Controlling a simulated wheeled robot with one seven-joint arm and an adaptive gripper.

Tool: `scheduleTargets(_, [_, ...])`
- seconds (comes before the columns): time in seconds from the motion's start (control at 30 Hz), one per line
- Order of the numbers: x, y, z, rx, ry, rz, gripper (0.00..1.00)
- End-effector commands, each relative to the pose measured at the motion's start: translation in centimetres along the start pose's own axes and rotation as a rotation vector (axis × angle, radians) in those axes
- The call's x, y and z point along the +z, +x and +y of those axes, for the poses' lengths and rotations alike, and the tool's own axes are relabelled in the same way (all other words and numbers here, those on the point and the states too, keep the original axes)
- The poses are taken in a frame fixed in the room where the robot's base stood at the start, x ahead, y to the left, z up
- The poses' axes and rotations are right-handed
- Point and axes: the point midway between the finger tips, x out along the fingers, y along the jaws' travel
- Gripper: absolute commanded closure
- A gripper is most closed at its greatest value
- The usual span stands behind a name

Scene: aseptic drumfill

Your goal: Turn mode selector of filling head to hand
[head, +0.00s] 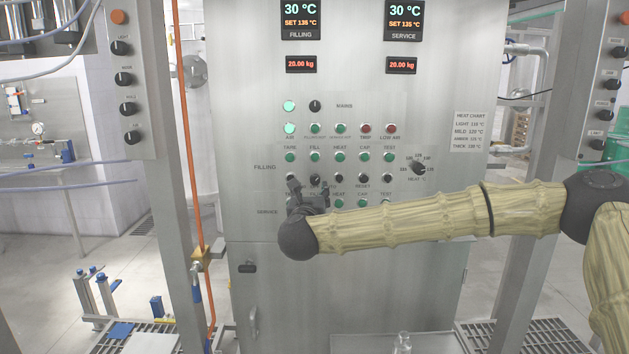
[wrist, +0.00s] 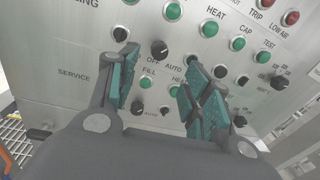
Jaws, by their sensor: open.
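The filling and service control panel (head: 430,215) stands upright in front of me, with rows of buttons and black knobs. In the wrist view a black rotary knob (wrist: 159,48) with a light mark on it lies between my open fingers, just above the FILL button of the service row (wrist: 146,83). "OFF" and "AUTO" are printed by it; a "HAND" label is not readable. My gripper (wrist: 165,60) is open, with its green pads on either side of the knob; contact cannot be told. In the head view my gripper (head: 309,189) covers part of the lower knob row.
A HEAT °C dial (head: 419,168) is to the right. Grey posts with small control boxes (head: 127,80) flank the panel. An orange pipe (head: 190,150) runs down on the left.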

Motion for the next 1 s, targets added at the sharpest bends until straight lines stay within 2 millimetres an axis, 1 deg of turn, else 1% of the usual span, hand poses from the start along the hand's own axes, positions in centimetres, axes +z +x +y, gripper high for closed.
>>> scheduleTargets(0.3, [0.3, 5.0, 0.0, -0.001, -0.004, 0.001, 0.51])
scheduleTargets(0.53, [0.1, 8.1, 0.0, -0.001, -0.006, 0.001, 0.51])
scheduleTargets(0.7, [0.0, 9.4, 0.0, 0.0, -0.005, 0.001, 0.51])
scheduleTargets(1.0, [-0.2, 9.7, 0.1, 0.002, -0.005, 0.001, 0.51])
